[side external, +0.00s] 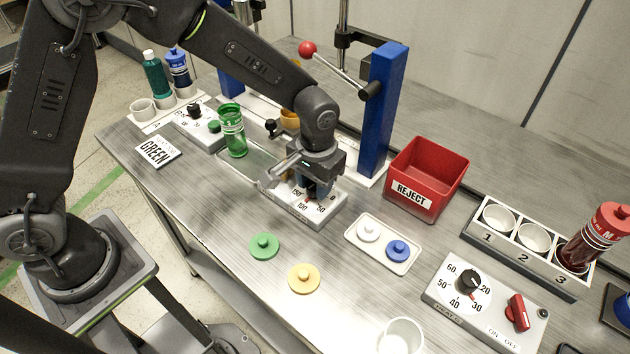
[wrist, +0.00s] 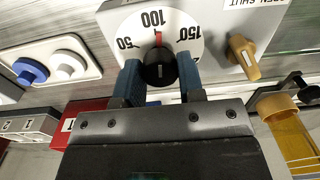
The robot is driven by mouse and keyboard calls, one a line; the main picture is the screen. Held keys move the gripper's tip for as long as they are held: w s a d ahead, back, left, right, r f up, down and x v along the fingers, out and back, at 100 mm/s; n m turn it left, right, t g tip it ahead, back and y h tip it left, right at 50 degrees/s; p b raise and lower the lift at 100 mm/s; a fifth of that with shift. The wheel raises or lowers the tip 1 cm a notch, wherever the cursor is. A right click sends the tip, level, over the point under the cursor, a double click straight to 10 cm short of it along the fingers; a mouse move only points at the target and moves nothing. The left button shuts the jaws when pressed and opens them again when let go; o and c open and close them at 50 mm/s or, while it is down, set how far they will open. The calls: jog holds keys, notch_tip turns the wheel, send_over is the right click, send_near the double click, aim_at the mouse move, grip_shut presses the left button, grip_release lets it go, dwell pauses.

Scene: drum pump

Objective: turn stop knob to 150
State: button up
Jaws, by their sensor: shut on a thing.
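The stop knob (wrist: 159,70) is black and round. It sits on a white dial (wrist: 165,22) marked 50, 100 and 150. A red pointer line on the dial side of the knob stands just past 100, on the 150 side. My gripper (wrist: 157,82) has its two blue fingers shut on the knob, one on each side. In the side view my gripper (side external: 315,188) points down over the dial box (side external: 322,220) and hides most of the knob.
A tan OPEN/SHUT knob (wrist: 243,56) is close beside the dial. A blue column (side external: 384,110) with a red-balled lever (side external: 308,49) stands behind my gripper. A red REJECT bin (side external: 428,172) is to the right. Green (side external: 264,246) and yellow (side external: 303,278) lids lie in front.

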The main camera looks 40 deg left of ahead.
aim_at(315, 186)
jog(key=m, duration=1)
jog(key=shift+m, duration=0.3)
dwell(0.4)
jog(key=o, duration=0.9)
jog(key=shift+r, duration=0.15)
jog(key=r, duration=1.3)
jog(key=shift+s+d+r, duration=0.1)
jog(key=shift+s+r, duration=0.1)
jog(key=shift+r, duration=0.1)
